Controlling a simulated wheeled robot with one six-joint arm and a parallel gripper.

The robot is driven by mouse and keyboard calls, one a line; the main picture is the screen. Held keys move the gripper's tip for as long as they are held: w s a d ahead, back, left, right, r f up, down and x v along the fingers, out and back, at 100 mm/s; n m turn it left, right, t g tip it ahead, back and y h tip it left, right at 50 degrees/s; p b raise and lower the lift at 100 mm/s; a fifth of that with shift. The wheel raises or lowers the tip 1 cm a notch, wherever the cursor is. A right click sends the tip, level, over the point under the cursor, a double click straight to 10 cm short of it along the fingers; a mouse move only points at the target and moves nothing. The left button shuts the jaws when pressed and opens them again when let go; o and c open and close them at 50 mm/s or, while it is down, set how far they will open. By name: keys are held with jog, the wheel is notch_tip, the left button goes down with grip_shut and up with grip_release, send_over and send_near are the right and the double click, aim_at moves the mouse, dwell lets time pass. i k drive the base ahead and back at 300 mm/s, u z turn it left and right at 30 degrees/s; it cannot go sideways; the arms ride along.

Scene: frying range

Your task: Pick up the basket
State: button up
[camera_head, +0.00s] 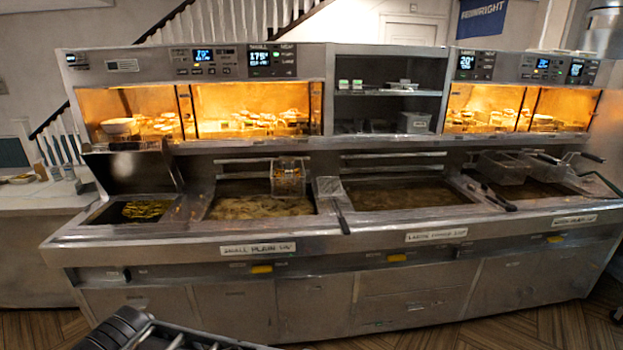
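A small wire basket (289,178) hangs at the back of the left-middle fryer vat, above the oil, with food-coloured contents. Two more wire baskets stand over the right vat: one on the left (503,168) and one beside it (543,164). Both are raised near the back and seem empty. Dark handles point forward from this right group. Another dark handle (343,220) hangs over the front edge between the two middle vats. My gripper (165,336) shows only in part at the bottom left edge, well in front of the counter and apart from every basket. Its fingertips are unclear.
The steel fryer counter (320,238) spans the view. The left-middle vat (250,208) and right-middle vat (405,195) hold brown oil. A left bay (145,211) holds greenish-yellow food. Lit warming shelves (250,108) run above. Open wooden floor (555,325) lies in front at right.

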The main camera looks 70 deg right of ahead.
aim_at(287, 174)
jog(key=z, duration=1)
jog(key=i, duration=0.85)
jog(key=z, duration=1.2)
jog(key=k, duration=0.45)
jog(key=z, duration=0.2)
jog(key=i, duration=0.7)
jog(key=u, duration=0.7)
jog(key=i, duration=0.65)
jog(key=u, duration=0.8)
